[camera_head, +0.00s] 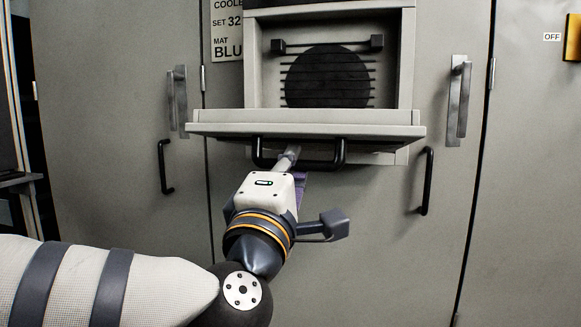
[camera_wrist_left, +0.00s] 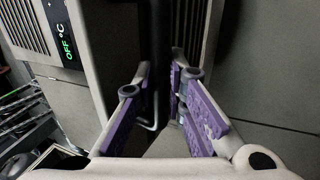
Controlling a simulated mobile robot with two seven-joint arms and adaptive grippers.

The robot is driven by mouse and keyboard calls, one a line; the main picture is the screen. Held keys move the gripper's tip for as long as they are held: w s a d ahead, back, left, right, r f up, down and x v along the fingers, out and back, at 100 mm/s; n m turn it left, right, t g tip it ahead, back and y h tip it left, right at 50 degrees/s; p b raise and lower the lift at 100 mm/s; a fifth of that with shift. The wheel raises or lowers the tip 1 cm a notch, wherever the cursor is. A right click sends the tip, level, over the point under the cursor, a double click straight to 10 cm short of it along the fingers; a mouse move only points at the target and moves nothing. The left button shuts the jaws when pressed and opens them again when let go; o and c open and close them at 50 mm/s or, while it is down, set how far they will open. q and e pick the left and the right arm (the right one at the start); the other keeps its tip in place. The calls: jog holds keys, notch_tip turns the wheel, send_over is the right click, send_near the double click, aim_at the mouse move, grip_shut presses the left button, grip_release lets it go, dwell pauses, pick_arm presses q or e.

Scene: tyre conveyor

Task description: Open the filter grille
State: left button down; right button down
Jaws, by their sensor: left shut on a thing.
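The filter grille (camera_head: 305,131) is a light grey panel in the head view, swung down and outward from the cabinet and seen nearly edge-on. Its black bar handle (camera_head: 338,152) hangs under its front edge. My left gripper (camera_head: 287,160) comes up from below and is shut on this handle, its fingers partly hidden. In the left wrist view the dark handle bar (camera_wrist_left: 161,40) runs between the purple-padded fingers of my left gripper (camera_wrist_left: 163,85). Behind the grille an open recess shows a round dark filter opening (camera_head: 327,78) with thin horizontal bars. My right gripper is not in view.
Grey cabinet doors (camera_head: 120,90) flank the recess, with metal handles (camera_head: 458,100) and black handles (camera_head: 427,182) on both sides. A sign (camera_head: 227,30) hangs upper left. The left wrist view shows a green "OFF °C" display (camera_wrist_left: 65,38). Floor-level room is not visible.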

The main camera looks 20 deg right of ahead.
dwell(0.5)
pick_arm(q)
jog(key=c, duration=1.7)
grip_release()
jog(key=shift+f, duration=0.1)
